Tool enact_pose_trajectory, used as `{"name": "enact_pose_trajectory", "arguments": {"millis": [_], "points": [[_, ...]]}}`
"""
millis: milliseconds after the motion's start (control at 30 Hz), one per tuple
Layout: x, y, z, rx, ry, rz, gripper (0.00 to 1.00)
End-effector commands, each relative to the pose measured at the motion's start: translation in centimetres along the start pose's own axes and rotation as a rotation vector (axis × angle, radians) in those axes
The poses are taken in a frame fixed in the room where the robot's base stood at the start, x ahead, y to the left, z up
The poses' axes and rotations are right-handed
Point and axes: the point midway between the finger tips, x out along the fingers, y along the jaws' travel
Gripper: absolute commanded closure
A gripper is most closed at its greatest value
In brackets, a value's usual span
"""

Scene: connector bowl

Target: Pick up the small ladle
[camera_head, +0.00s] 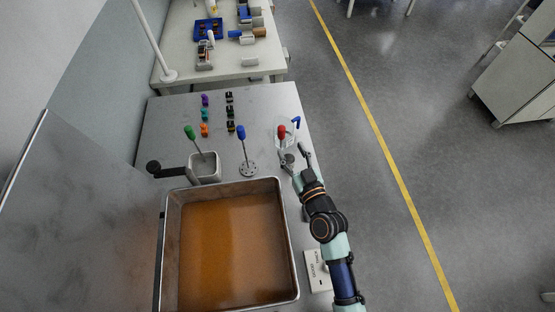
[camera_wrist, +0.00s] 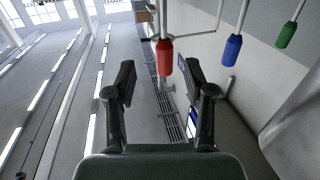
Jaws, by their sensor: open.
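Three long-handled tools stand by the metal tray, with a red handle (camera_head: 281,131), a blue handle (camera_head: 241,132) and a green handle (camera_head: 189,132). The red-handled one has a small dark round end low down and looks like the small ladle, though its lower part is partly hidden by my gripper. My gripper (camera_head: 292,151) is open beside it. In the wrist view the red handle (camera_wrist: 165,57) shows between the spread fingers of my gripper (camera_wrist: 160,78), with no visible contact. The blue handle (camera_wrist: 232,50) and green handle (camera_wrist: 287,35) are off to the right.
A deep metal tray (camera_head: 168,235) with orange-brown contents fills the bench front. The blue tool ends in a perforated disc (camera_head: 248,169); the green one stands in a grey container (camera_head: 205,168). A blue hook-shaped item (camera_head: 296,122) is close behind my gripper. Small coloured parts (camera_head: 205,115) sit farther back.

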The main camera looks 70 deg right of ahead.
Motion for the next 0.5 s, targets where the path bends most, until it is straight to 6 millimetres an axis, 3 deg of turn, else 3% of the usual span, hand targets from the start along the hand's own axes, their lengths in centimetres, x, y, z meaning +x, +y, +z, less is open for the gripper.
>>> {"name": "enact_pose_trajectory", "arguments": {"millis": [100,267,500], "points": [[1.6,-0.1,-0.3,0.001,0.002,-0.002,0.46],[2.5,-0.2,-0.3,0.001,0.002,-0.004,0.46],[6.4,-0.5,-0.2,0.0,0.0,-0.003,0.46]]}}
